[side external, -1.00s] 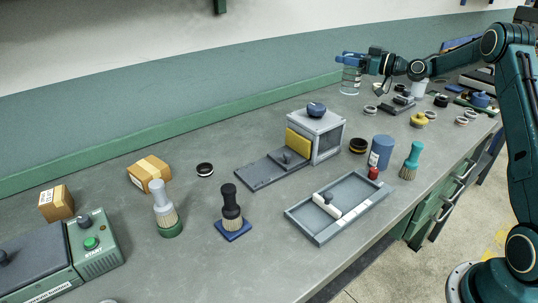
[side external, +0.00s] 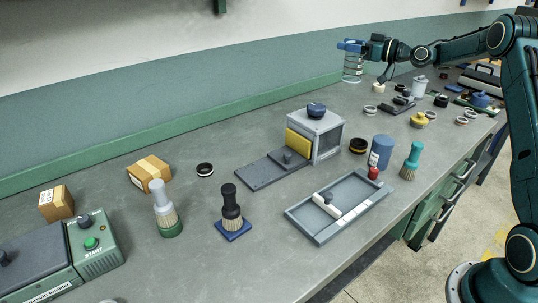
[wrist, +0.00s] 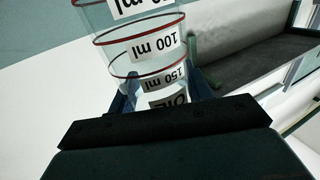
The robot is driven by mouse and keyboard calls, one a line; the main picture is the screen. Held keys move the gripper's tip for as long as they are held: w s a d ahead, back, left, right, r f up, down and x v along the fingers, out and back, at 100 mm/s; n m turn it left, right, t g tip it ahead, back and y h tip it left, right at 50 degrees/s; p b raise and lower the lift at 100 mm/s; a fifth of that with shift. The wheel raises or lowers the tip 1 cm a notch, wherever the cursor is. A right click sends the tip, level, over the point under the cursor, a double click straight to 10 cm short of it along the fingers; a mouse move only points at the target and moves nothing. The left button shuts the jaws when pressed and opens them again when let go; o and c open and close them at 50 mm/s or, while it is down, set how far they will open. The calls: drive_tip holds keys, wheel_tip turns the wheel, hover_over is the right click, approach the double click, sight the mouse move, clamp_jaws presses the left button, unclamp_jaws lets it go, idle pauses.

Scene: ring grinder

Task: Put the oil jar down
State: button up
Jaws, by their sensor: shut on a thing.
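The oil jar (side external: 352,68) is a clear glass jar at the far back of the bench in the side view. In the wrist view the jar (wrist: 142,50) shows red rings and labels reading 100 ml, 150 ml and partly OIL, upside down. My gripper (side external: 351,46) is shut on the jar near its top, with blue fingers on either side of it in the wrist view (wrist: 161,90). The jar looks upright and raised above the bench, near the back wall. Its base is not in the wrist view.
The grey bench (side external: 270,105) has bare room along its back left of the jar. A white pot (side external: 378,87), dark and pale rings and a yellow-topped part (side external: 419,120) stand right of it. A grey box with a blue knob (side external: 316,109) stands nearer.

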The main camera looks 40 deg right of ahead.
drive_tip(key=shift+r, duration=0.1)
drive_tip(key=s+d+r+m+t+h, duration=0.1)
drive_tip(key=s+d+r+m+h, duration=0.2)
drive_tip(key=s+r+m+h, duration=0.6)
drive_tip(key=s+r+m+g+h, duration=0.1)
drive_tip(key=s+h, duration=0.3)
drive_tip(key=s, duration=0.4)
drive_tip(key=s+r+m+g+h, duration=0.2)
drive_tip(key=s+h, duration=0.3)
drive_tip(key=s, duration=0.4)
drive_tip(key=shift+s+d+r+g, duration=0.2)
drive_tip(key=shift+s+r+g, duration=0.15)
drive_tip(key=shift+r, duration=0.45)
drive_tip(key=shift+f, duration=0.1)
